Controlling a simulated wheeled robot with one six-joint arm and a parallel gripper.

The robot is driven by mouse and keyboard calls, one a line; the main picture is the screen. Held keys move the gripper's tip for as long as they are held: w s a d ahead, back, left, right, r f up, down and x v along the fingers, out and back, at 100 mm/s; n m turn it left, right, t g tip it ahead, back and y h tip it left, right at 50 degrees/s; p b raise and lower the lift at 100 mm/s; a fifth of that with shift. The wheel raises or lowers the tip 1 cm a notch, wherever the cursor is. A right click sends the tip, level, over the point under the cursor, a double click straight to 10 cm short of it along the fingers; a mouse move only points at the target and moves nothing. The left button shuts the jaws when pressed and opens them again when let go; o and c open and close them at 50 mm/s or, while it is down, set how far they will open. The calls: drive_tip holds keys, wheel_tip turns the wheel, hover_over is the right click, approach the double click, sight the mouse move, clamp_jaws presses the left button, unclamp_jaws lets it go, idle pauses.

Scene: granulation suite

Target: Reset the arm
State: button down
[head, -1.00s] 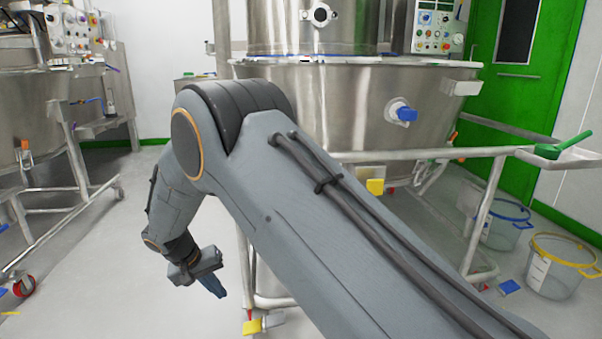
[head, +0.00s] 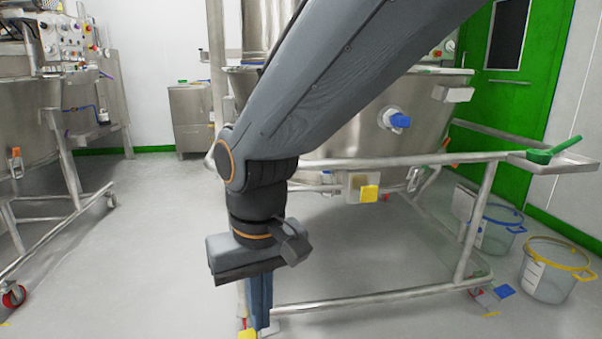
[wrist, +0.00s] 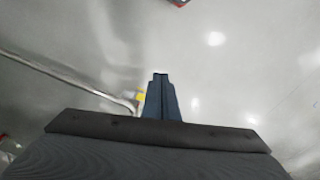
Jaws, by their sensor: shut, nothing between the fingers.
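My gripper (head: 260,302) hangs at the lower middle of the head view, pointing down at the floor. Its blue fingers are shut together with nothing between them. The fingers also show closed in the wrist view (wrist: 160,92), over bare grey floor. My arm comes in from the top and bends at the elbow, covering part of the steel vessel behind it. The fingertips appear in front of the trolley frame's lower left corner; I cannot tell how near they are to it.
A steel vessel (head: 345,125) stands on a tubular trolley frame (head: 400,290). A green scoop (head: 548,152) lies on a side tray (head: 578,163). Clear buckets with blue (head: 502,232) and yellow (head: 550,275) rims stand at right. Another steel machine (head: 35,140) is at left. Floor between is clear.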

drive_tip(key=s+d+y, duration=0.1)
drive_tip(key=s+d, duration=0.4)
drive_tip(key=s, duration=0.4)
drive_tip(key=d+r+m+p, duration=0.2)
drive_tip(key=d+r+p, duration=0.8)
drive_tip(key=r+p, duration=0.4)
drive_tip(key=d+r+m+h+p, duration=0.1)
drive_tip(key=d+r+m+p, duration=0.2)
drive_tip(key=d+r+p, duration=0.7)
wheel_tip(320, 180, up, 4)
drive_tip(key=p, duration=1.3)
drive_tip(key=shift+d+r+m+h, duration=0.15)
drive_tip(key=shift+d+m+h, duration=0.15)
drive_tip(key=shift+w, duration=0.1)
